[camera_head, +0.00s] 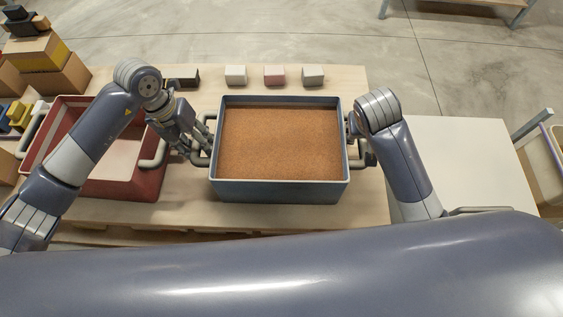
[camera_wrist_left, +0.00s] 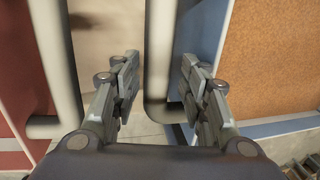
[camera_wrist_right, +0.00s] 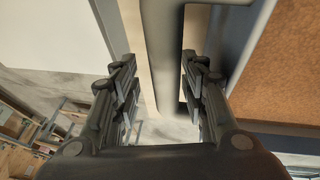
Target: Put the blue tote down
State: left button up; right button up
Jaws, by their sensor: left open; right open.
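The blue tote (camera_head: 280,192) is upright on the wooden table, filled level with brown grainy feed (camera_head: 280,143). My left gripper (camera_head: 205,143) is at its left handle. In the left wrist view the open fingers (camera_wrist_left: 155,85) stand on either side of the grey handle bar (camera_wrist_left: 160,60), with gaps showing. My right gripper is mostly hidden behind its own wrist in the head view, at the right handle (camera_head: 364,152). In the right wrist view its open fingers (camera_wrist_right: 160,85) straddle the handle bar (camera_wrist_right: 162,50) without visibly gripping it.
A red tote (camera_head: 130,185) with grey handles stands close on the left. Small white and pink blocks (camera_head: 274,75) line the table's (camera_head: 350,85) far edge. A white surface (camera_head: 470,160) is on the right. Boxes (camera_head: 50,65) are stacked at far left.

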aim_at(347, 173)
jog(key=shift+a, duration=0.1)
jog(key=shift+a+r, duration=0.1)
jog(key=shift+r, duration=0.15)
jog(key=v, duration=0.4)
jog(key=shift+s+r, duration=0.1)
jog(key=shift+r, duration=0.15)
jog(key=s+a, duration=0.2)
jog(key=s, duration=0.1)
jog(key=s+a, duration=0.2)
jog(key=s, duration=0.1)
jog(key=s+a, duration=0.2)
jog(key=s, duration=0.2)
jog(key=shift+s+a, duration=0.2)
jog(key=shift+s, duration=0.05)
pick_arm(q)
notch_tip(347, 173, up, 11)
jog(key=a, duration=0.2)
jog(key=shift+a, duration=0.15)
pick_arm(e)
jog(key=shift+f, duration=0.1)
pick_arm(q)
jog(key=shift+w+r, duration=0.1)
jog(key=shift+r, duration=0.15)
